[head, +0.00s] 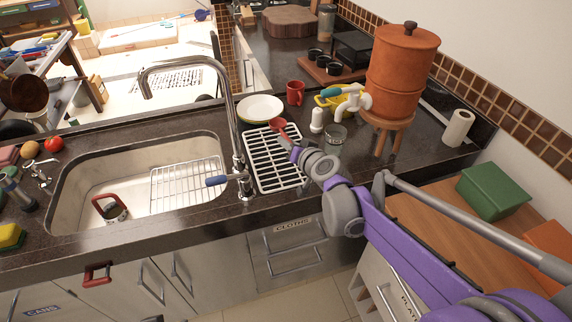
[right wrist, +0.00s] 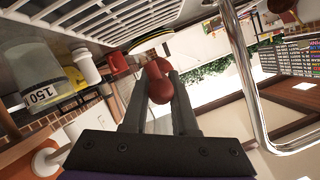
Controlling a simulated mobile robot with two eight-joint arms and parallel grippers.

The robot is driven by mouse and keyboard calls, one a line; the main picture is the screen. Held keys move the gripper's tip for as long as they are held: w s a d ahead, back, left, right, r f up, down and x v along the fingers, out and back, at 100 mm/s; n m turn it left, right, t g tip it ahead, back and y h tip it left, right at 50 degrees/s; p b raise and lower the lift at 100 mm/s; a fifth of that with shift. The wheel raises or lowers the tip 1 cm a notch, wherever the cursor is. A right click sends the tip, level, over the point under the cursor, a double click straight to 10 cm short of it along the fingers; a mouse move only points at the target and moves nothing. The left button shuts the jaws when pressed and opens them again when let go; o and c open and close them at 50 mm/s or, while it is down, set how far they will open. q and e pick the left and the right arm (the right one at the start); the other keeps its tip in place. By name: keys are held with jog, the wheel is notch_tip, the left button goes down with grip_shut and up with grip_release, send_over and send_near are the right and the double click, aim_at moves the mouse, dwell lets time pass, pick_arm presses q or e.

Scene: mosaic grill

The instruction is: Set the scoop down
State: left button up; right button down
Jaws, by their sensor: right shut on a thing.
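The red scoop (head: 277,123) shows in the head view over the back end of the white dish rack (head: 268,181), right of the tap. My right gripper (head: 287,140) is shut on it. I cannot tell whether the scoop touches the rack. My left gripper is not in view.
A white plate (head: 261,108), a red mug (head: 295,92), a white bottle (head: 316,120) and a clear beaker (head: 336,136) stand close behind and right of the rack. The tall tap (head: 234,120) and sink (head: 80,194) lie left. A clay dispenser (head: 401,65) stands right.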

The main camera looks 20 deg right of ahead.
aim_at(288, 170)
notch_tip(288, 170, down, 3)
jog(key=shift+w+f, duration=0.1)
jog(key=shift+f+b, duration=0.45)
jog(key=shift+f, duration=1.65)
jog(key=shift+f, duration=0.15)
jog(key=c, duration=0.7)
grip_release()
